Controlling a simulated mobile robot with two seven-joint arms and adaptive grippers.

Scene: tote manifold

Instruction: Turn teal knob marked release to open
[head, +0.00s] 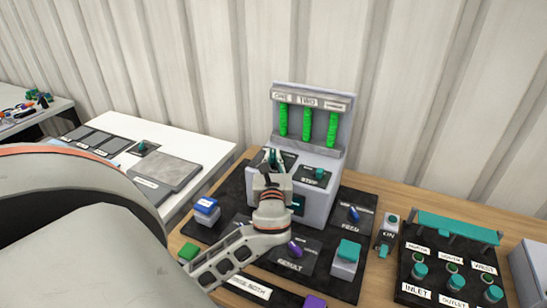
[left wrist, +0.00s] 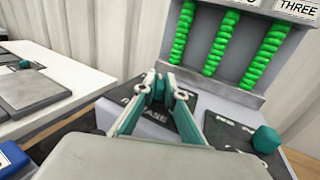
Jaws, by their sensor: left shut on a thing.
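The teal release knob (left wrist: 157,92) sits on a dark plate on top of the grey machine (head: 317,201). In the left wrist view the plate's label is partly covered, with "ASE" readable. My left gripper (head: 272,158) is at this knob, its two fingers shut on the knob's sides; the gripper also shows in the left wrist view (left wrist: 156,88). In the head view the knob is mostly hidden by the fingers. Which way the knob points is hard to tell. My right gripper is not in view.
A second teal knob (left wrist: 265,138) stands on a plate right of the gripper, marked "STEP" in the head view. Three green bead columns (head: 308,124) rise behind. A blue-topped block (head: 206,207), a teal-topped block (head: 346,257) and a knob panel (head: 452,272) stand around the machine.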

